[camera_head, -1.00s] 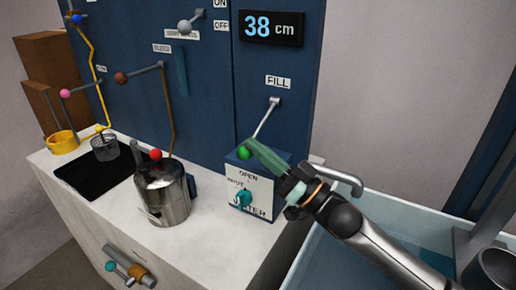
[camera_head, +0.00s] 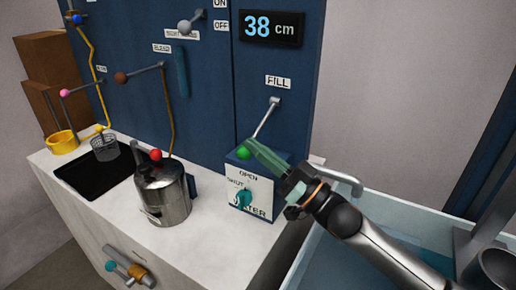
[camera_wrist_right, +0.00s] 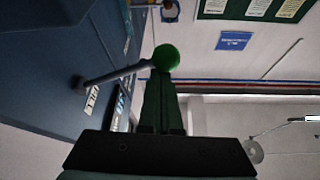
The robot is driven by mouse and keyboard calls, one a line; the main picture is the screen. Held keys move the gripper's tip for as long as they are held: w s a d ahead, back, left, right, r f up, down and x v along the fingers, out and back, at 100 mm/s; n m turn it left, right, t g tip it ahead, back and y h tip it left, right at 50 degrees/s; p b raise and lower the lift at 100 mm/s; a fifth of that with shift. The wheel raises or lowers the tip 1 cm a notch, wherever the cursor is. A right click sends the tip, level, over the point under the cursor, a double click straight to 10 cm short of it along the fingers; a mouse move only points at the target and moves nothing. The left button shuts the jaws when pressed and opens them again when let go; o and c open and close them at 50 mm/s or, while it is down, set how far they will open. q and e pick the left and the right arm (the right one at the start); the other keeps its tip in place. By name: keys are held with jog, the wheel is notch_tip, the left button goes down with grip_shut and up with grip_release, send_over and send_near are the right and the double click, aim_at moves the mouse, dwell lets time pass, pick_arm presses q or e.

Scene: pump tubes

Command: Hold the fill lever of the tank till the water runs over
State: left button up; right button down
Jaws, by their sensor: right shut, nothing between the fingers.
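The fill lever (camera_head: 264,120) is a grey rod that comes from the blue panel under the FILL label. It slants down to a green ball knob (camera_head: 244,153). My right gripper (camera_head: 254,148) is shut, with its green fingertips at the knob; nothing is between the fingers. In the right wrist view the green knob (camera_wrist_right: 166,58) sits just past the tips of my shut fingers (camera_wrist_right: 161,82). The display (camera_head: 271,28) above reads 38 cm. The tank (camera_head: 335,252) at the right holds bluish water. My left gripper is out of view.
A white-fronted water box (camera_head: 256,197) with a teal valve handle stands below the lever. A metal pot (camera_head: 163,195) with a red knob stands to its left on the white counter (camera_head: 215,234). A spout (camera_head: 345,180) reaches over the tank.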

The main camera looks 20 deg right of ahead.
jog(key=shift+f, duration=0.15)
dwell(0.8)
jog(key=b+v, duration=0.1)
jog(key=v, duration=1.1)
jog(key=shift+s+b, duration=0.2)
jog(key=shift+b, duration=0.2)
jog(key=shift+d, duration=0.1)
